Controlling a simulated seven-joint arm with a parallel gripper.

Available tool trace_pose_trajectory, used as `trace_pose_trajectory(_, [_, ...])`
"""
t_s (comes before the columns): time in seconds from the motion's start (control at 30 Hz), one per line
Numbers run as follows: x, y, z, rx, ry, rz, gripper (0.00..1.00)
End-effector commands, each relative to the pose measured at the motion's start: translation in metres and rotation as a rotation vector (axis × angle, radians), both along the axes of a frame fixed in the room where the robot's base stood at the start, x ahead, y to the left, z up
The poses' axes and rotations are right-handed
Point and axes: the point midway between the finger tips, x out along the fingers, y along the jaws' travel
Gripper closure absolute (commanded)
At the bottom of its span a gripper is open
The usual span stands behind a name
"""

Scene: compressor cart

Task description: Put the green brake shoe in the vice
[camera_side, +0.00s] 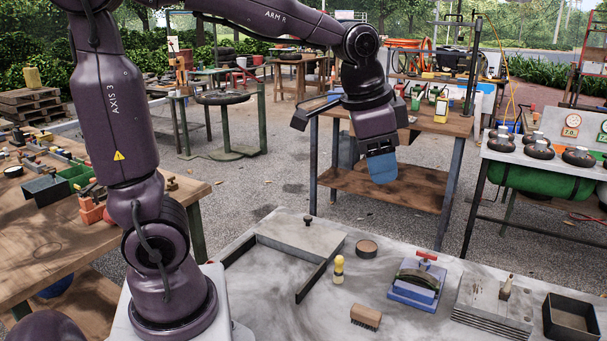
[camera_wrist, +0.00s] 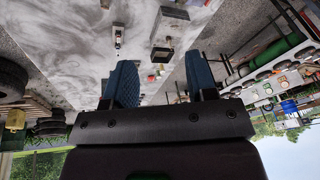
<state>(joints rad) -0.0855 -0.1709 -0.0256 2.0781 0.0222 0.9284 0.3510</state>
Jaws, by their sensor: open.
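A blue vice (camera_side: 412,292) with a red handle (camera_side: 427,256) stands on the grey table, right of centre in the side view. A dark, slightly greenish curved piece (camera_side: 417,277) shows at the vice, below the handle; it may be the brake shoe, but I cannot tell whether it is clamped or only resting there. My gripper (camera_side: 383,168) is high above and behind the table, well apart from the vice. Its blue fingers are spread with nothing between them in the wrist view (camera_wrist: 162,84). I cannot make out the vice or the shoe for certain in the wrist view.
On the grey table (camera_side: 265,300) are a metal plate with a dark angled fence (camera_side: 312,280), a round tin (camera_side: 367,248), a yellow-topped bottle (camera_side: 338,268), a brush (camera_side: 366,317), stacked plates (camera_side: 495,308) and an open black box (camera_side: 570,322). The table's front-left area is clear.

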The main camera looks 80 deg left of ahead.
Motion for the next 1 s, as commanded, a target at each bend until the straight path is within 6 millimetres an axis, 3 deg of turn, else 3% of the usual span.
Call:
trace_pose_trajectory(0.03, [-0.024, -0.005, 0.008, -0.016, -0.039, 0.039, 0.48])
trace_pose_trajectory(0.1, [-0.051, -0.011, 0.011, -0.045, -0.081, 0.098, 0.48])
trace_pose_trajectory(0.2, [-0.083, -0.016, 0.009, -0.088, -0.13, 0.169, 0.48])
trace_pose_trajectory(0.33, [-0.11, -0.02, 0.002, -0.132, -0.172, 0.235, 0.48])
trace_pose_trajectory(0.5, [-0.123, -0.022, -0.003, -0.157, -0.192, 0.268, 0.48])
trace_pose_trajectory(1.0, [-0.123, -0.022, -0.003, -0.157, -0.192, 0.27, 0.48])
